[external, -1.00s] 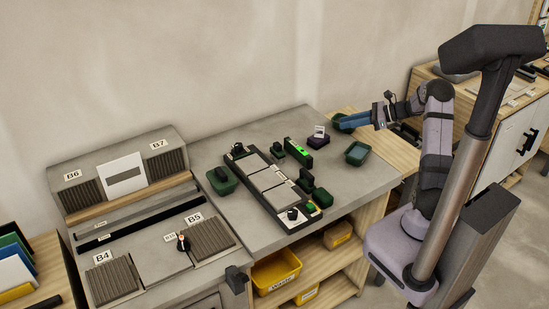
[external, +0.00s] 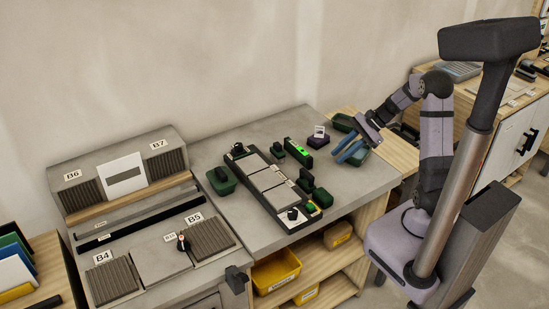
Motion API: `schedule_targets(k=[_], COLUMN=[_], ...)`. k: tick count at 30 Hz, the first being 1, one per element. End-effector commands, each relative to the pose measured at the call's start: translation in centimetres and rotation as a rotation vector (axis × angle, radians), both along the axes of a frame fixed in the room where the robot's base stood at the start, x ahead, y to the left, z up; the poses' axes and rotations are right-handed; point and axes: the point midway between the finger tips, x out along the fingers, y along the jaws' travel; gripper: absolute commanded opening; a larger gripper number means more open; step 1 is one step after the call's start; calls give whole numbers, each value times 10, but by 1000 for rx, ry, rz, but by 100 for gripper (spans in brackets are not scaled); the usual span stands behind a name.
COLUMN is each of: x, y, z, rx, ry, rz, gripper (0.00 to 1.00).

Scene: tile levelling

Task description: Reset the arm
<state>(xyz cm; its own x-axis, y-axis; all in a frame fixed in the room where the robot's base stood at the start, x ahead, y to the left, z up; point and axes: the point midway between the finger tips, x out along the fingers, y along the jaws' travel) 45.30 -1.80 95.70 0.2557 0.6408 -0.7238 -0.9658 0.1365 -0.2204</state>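My gripper (external: 347,151) has blue fingers and hangs above the right end of the grey workbench (external: 225,150), over the green bins there. Its two fingers are parted with a gap between them, and I see nothing held. The black tile frame (external: 264,217) with grey tiles (external: 268,179) lies on the bench to the left of my gripper, apart from it. A level with a bright green face (external: 299,147) stands behind the frame.
Green bins stand near my gripper (external: 343,122) and left of the frame (external: 222,180). A small dark box with a white card (external: 319,132) is close by. Yellow bins (external: 276,271) sit on the shelf below. A wooden side table (external: 398,150) is at right.

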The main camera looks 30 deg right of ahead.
Motion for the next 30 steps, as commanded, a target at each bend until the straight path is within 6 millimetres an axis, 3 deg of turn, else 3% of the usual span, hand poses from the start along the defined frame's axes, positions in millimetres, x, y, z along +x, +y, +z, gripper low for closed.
schedule_targets(k=[1,2,6,12,19,30], x=[-26,-41,-103,-153,-171,-172], y=[19,25,36,28,19,18], z=[0,-4,-15,-21,-21,-22], rx=[-102,-162,-411,-643,-758,-772], ry=[-21,-35,-121,-255,-347,-359], rz=[158,253,693,1203,1510,1550], gripper=[22,22,22,22,22,22])
